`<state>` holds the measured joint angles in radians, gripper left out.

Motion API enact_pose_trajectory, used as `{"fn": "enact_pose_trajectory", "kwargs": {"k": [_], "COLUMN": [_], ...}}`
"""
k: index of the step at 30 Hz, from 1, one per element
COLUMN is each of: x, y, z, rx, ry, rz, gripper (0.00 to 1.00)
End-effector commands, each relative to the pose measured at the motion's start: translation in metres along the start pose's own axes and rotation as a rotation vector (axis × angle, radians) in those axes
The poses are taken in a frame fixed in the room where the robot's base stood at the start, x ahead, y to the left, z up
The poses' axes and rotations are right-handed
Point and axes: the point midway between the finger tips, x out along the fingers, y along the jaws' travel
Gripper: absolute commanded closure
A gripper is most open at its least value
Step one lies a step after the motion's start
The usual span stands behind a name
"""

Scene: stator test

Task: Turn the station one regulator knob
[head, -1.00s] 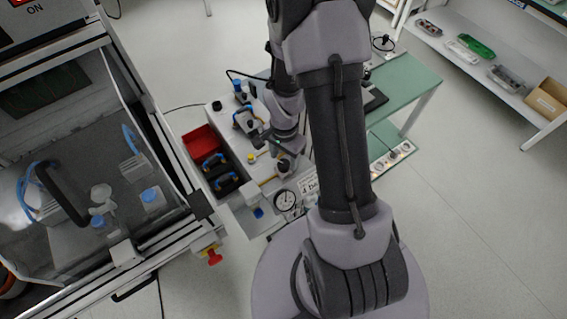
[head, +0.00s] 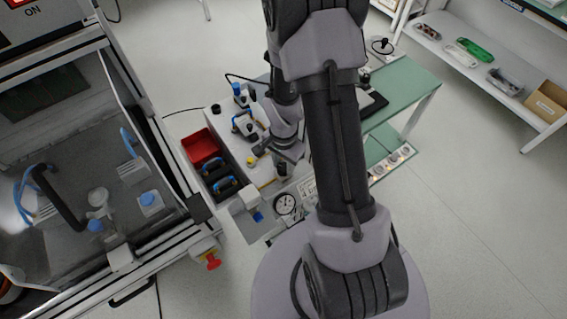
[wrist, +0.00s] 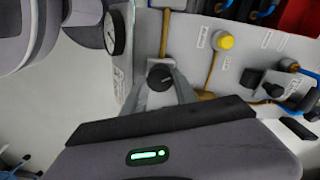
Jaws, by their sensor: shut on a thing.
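The black round regulator knob (wrist: 160,77) is in the middle of the wrist view, beside a white dial gauge (wrist: 115,33). My gripper (wrist: 160,84) has its two grey fingers on either side of the knob and is shut on it. In the head view my gripper (head: 284,166) is low over the station, just above the gauge (head: 286,203). The wrist hides much of the knob there. I cannot tell how far the knob is turned.
A yellow button (wrist: 225,41) and a smaller black knob (wrist: 251,78) sit right of the gripper in the wrist view. A red bin (head: 201,146) stands left of the station in the head view. A glazed machine enclosure (head: 150,110) stands further left.

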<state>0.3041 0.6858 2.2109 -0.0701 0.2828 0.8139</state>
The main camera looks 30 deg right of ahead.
Motion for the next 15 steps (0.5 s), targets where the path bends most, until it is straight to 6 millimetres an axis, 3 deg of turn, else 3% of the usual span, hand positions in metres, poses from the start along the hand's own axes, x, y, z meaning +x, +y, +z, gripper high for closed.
{"fn": "enact_pose_trajectory", "kwargs": {"k": [15], "x": [-0.0002], "y": [-0.0004], "z": [0.0], "rx": [-0.358], "ry": [0.0], "rz": [0.0], "gripper": [1.0]}}
